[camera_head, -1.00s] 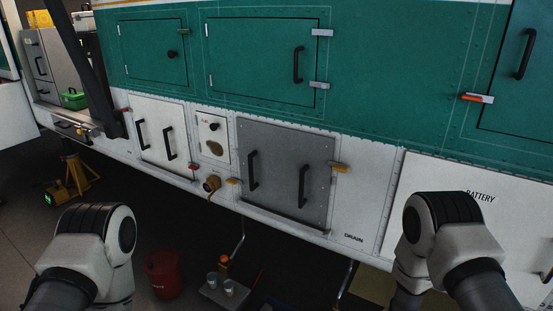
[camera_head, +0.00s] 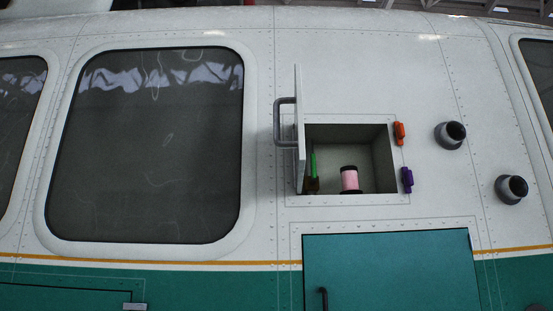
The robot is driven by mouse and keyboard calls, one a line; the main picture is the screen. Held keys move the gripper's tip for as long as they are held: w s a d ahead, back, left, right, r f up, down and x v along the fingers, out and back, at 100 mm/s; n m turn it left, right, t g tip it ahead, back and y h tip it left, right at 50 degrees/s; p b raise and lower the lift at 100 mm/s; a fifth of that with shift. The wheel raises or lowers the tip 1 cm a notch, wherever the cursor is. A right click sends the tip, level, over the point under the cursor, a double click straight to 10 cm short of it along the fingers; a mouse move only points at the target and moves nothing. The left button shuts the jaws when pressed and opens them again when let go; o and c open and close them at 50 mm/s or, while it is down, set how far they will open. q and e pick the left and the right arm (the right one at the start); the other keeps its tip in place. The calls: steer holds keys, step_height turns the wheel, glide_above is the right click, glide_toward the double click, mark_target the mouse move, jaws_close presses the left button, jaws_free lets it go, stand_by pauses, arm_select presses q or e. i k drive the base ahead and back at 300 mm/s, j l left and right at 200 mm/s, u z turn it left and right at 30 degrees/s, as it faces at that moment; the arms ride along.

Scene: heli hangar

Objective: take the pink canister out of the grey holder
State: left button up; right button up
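A pink canister (camera_head: 349,180) with dark ends stands upright inside an open compartment in the white helicopter side. Its lower end sits at the compartment's front edge. A grey holder around it cannot be made out; the base of the canister is partly hidden by the compartment's lower lip. Neither of my grippers shows in the current view.
The compartment door (camera_head: 299,130) stands open at the left, with a grey handle (camera_head: 284,122). A green-topped item (camera_head: 313,170) stands left of the canister. Orange (camera_head: 399,133) and purple (camera_head: 407,179) latches sit at the right.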

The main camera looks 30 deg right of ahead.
mark_target(350, 180)
steer(key=i+z, duration=0.1)
steer(key=z, duration=0.3)
steer(key=i+j+z, duration=0.1)
steer(key=z, duration=0.3)
steer(key=i+j+z, duration=0.1)
steer(key=z, duration=0.25)
steer(key=j+z, duration=0.25)
steer(key=z, duration=0.15)
steer(key=l+u, duration=0.1)
steer(key=l, duration=0.45)
steer(key=i, duration=0.05)
